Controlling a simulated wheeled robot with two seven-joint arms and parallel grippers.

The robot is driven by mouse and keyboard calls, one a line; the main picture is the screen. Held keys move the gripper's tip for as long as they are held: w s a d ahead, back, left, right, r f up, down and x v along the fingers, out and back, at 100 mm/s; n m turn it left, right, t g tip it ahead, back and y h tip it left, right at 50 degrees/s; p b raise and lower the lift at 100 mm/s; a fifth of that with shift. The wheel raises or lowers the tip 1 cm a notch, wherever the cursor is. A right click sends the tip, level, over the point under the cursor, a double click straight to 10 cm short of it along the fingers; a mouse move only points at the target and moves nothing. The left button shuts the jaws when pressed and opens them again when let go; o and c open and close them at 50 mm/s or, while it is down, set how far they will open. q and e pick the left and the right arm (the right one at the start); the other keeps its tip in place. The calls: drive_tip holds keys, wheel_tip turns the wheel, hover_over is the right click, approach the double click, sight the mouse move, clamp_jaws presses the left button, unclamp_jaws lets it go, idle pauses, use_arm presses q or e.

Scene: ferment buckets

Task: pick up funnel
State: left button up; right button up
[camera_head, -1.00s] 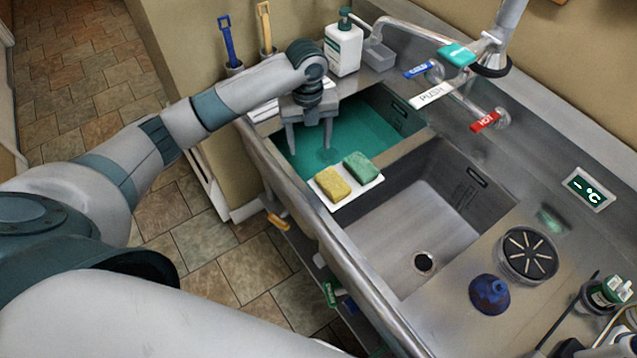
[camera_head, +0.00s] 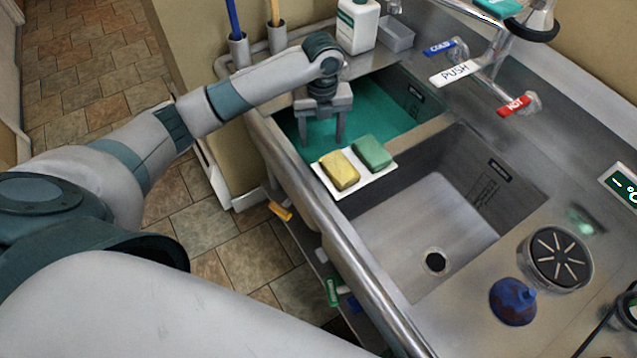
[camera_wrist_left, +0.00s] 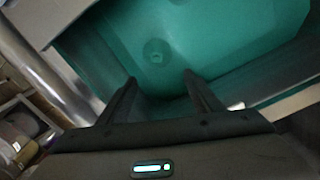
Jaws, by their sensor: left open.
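The funnel (camera_head: 512,301) looks like a dark blue dome with a short tip on top. It stands wide end down on the steel counter at the lower right, beside a round black-topped strainer. My left gripper (camera_head: 322,143) is over the left basin, far to the left of the funnel. Its fingers are apart with nothing between them. In the left wrist view, the open fingers (camera_wrist_left: 160,80) point at the basin's drain (camera_wrist_left: 156,50) under green water, and the funnel does not show. My right gripper does not show.
A white tray (camera_head: 342,192) with a yellow sponge (camera_head: 340,170) and a green sponge (camera_head: 374,152) sits near the gripper. The right basin (camera_head: 410,225) is empty. The strainer (camera_head: 558,257) is close to the funnel. Faucet handles (camera_head: 455,72) stick out at the back.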

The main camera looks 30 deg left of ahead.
use_arm(q)
drive_tip(key=shift+f, duration=0.25)
wheel_tip(320, 180, down, 11)
drive_tip(key=p, duration=0.3)
drive_tip(key=shift+f, duration=0.55)
